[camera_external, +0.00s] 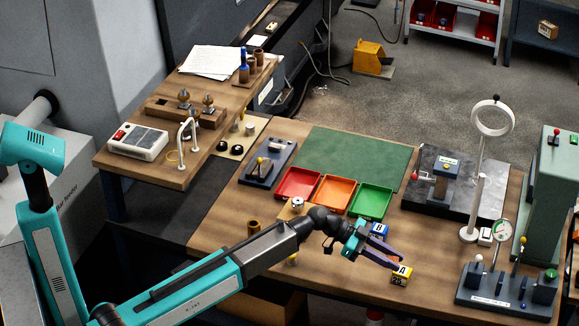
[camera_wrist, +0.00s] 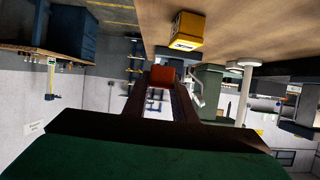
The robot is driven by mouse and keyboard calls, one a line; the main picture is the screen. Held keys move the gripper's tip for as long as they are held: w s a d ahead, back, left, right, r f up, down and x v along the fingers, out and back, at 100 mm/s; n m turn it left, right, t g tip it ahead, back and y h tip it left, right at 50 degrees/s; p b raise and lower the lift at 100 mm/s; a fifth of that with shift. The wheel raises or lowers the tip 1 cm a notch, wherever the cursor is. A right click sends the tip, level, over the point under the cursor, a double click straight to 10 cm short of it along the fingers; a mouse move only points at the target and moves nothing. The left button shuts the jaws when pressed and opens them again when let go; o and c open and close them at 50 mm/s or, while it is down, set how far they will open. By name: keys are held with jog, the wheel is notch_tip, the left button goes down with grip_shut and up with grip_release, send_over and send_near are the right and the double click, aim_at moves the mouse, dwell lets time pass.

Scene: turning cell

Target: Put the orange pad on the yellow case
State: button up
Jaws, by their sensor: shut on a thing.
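My gripper (camera_external: 393,262) is over the front right part of the bench, its fingers pointing to the right towards the yellow case (camera_external: 399,276). In the wrist view, my gripper (camera_wrist: 162,88) is shut on the orange pad (camera_wrist: 162,76), a small red-orange block at the fingertips. The yellow case, marked A, stands on the bench near its front edge. It also shows in the wrist view (camera_wrist: 187,31), with a gap in the picture between it and the pad. I cannot make out the pad in the external view.
A blue case (camera_external: 379,231) marked B stands close behind my gripper. Red (camera_external: 299,197), orange (camera_external: 334,204) and green (camera_external: 371,214) trays lie further back, before a green mat (camera_external: 345,158). A dark fixture with levers (camera_external: 508,290) is at the right.

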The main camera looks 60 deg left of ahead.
aim_at(402, 270)
jog(key=shift+w+f+p, duration=0.2)
jog(key=shift+w+p, duration=0.4)
jog(key=shift+w, duration=1.85)
jog(key=shift+f+p, duration=0.8)
jog(key=shift+f, duration=1)
jog(key=shift+f, duration=0.1)
jog(key=o, duration=1)
jog(key=shift+r, duration=0.25)
